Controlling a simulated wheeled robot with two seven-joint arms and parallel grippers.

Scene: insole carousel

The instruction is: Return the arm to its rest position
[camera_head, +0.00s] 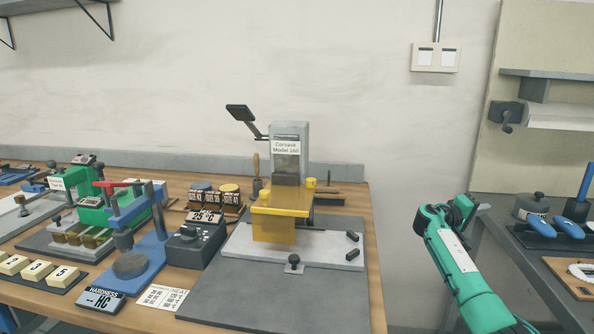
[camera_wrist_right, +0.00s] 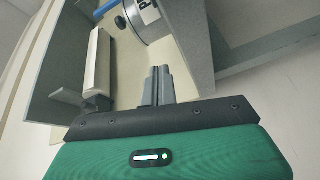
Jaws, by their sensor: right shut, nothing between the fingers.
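My right arm (camera_head: 462,272) rises at the lower right of the head view, in the gap between the wooden bench and the dark table. In the right wrist view my right gripper (camera_wrist_right: 158,72) has its two grey fingers together with nothing between them. It touches nothing that I can see. My left gripper is not in view.
The wooden bench (camera_head: 350,205) carries a yellow and grey press (camera_head: 290,150), a blue hardness stand (camera_head: 130,265) and a black dial box (camera_head: 195,240).

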